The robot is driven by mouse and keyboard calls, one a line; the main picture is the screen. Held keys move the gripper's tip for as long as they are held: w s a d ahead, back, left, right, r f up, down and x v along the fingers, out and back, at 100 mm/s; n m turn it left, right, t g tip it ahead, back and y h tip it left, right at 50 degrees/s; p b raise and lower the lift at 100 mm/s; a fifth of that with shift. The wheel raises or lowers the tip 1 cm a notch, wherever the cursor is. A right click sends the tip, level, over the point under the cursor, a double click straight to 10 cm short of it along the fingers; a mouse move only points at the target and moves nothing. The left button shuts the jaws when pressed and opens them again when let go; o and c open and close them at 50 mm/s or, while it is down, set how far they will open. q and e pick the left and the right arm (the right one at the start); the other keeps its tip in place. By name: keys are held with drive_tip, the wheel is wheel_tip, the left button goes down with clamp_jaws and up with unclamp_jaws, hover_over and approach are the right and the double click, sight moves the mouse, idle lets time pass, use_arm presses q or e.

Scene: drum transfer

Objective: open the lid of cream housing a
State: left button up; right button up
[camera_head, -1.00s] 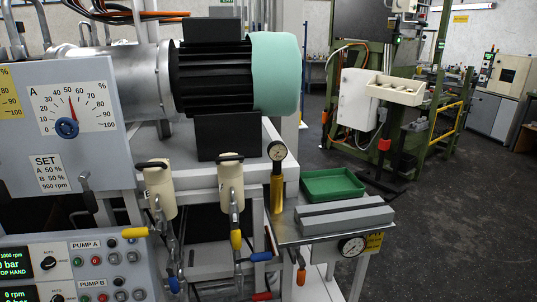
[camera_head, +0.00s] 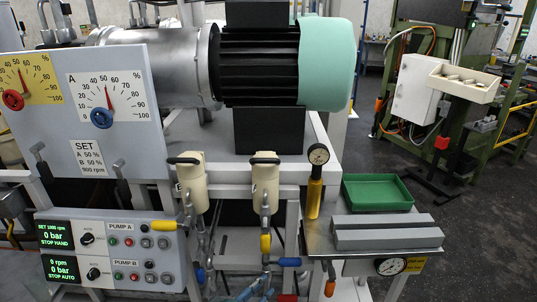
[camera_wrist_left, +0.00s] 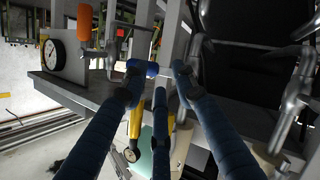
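Two cream housings stand at the front of the bench in the head view, a left one (camera_head: 191,187) and a right one (camera_head: 264,186). Each has a black bar-like lid handle across its top; both look upright and closed. I cannot read which is housing a. My left gripper (camera_head: 256,291) shows only as dark blue fingertips at the bottom edge, below and in front of the housings. A cream part (camera_wrist_left: 265,160) shows there at lower right, partly hidden. My right gripper is out of view.
Valve handles hang below the housings: yellow (camera_head: 265,243), blue (camera_head: 289,262) and orange (camera_head: 330,280). A yellow gauge post (camera_head: 314,198), green tray (camera_head: 377,192) and grey block (camera_head: 388,236) stand to the right. The motor (camera_head: 260,65) sits above and behind; a pump panel (camera_head: 110,255) is left.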

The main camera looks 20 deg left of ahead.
use_arm(q)
wheel_tip(320, 180, up, 21)
drive_tip(key=w+d+n+t+h, duration=0.2)
drive_tip(key=w+t, duration=0.1)
drive_tip(key=t, duration=0.1)
drive_tip(key=n+t, duration=0.6)
approach(265, 162)
drive_tip(key=shift+y, duration=0.6)
drive_tip(key=p+x, duration=0.3)
drive_tip(key=x, duration=0.6)
drive_tip(key=shift+d+r+p, duration=0.2)
drive_tip(key=shift+r+p, duration=0.1)
drive_tip(key=shift+w+d+r, duration=0.1)
drive_tip(key=shift+w+r, duration=0.1)
drive_tip(key=shift+w, duration=0.45)
clamp_jaws()
